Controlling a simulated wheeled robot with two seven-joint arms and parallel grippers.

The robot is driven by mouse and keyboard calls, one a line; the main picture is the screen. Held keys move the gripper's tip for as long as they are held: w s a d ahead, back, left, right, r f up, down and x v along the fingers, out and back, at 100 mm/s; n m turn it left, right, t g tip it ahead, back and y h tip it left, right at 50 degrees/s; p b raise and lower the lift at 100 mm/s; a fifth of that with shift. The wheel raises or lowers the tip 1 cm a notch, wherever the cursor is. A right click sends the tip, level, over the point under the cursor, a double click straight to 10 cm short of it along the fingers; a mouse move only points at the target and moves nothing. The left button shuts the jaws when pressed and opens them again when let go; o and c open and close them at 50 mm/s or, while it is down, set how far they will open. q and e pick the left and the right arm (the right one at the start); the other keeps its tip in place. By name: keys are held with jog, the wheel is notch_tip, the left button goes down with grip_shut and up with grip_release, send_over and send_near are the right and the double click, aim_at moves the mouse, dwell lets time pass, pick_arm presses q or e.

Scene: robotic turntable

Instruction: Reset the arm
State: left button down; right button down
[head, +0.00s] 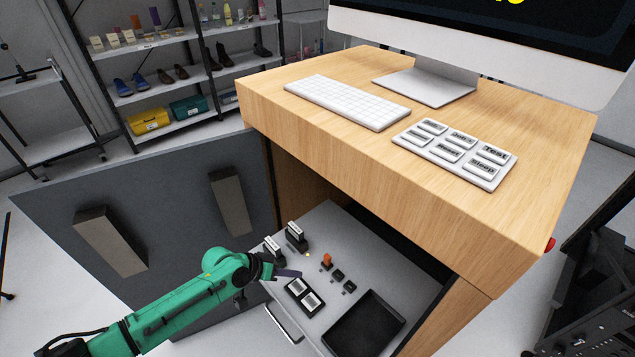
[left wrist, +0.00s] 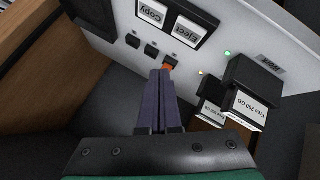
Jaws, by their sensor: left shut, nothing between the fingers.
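My left arm is green and comes in from the left in the head view. Its gripper (head: 292,274) is over the left part of the pulled-out grey drawer panel (head: 335,219). In the left wrist view, its two purple fingers (left wrist: 160,76) are together and empty. Their tips overlap the orange part (left wrist: 171,61) of a small switch in that picture; I cannot tell whether they touch. The orange part (head: 327,258) also shows in the head view, beside two small black switches (head: 343,280). My right gripper is in neither view.
Two drives (head: 296,232) stand in docks by the fingers. The Copy and Eject buttons (head: 311,301) and a black tray (head: 364,324) are on the panel. The wooden desktop (head: 440,197) above holds a keyboard (head: 347,101), a labelled button pad (head: 454,153) and a monitor.

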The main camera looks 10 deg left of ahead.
pick_arm(q)
jog(key=shift+d, duration=0.1)
jog(key=s+d+r+m+y, duration=0.2)
jog(key=s+d+r+m, duration=0.15)
jog(key=s, duration=0.35)
jog(key=s+a+r+n+g+y, duration=0.1)
jog(key=s+a+r+n+y, duration=0.15)
jog(key=s+a, duration=0.35)
jog(key=s+a+r+n+y, duration=0.1)
jog(key=s+a+n+y, duration=0.2)
jog(key=a, duration=0.5)
notch_tip(320, 180, down, 22)
jog(key=s+m+g, duration=0.2)
jog(key=s, duration=0.1)
jog(key=s+a+f, duration=0.2)
jog(key=s+f, duration=1.3)
jog(key=s, duration=0.1)
jog(key=shift+s+a+f+g, duration=0.2)
jog(key=shift+s+a+g, duration=0.1)
jog(key=shift+g, duration=0.1)
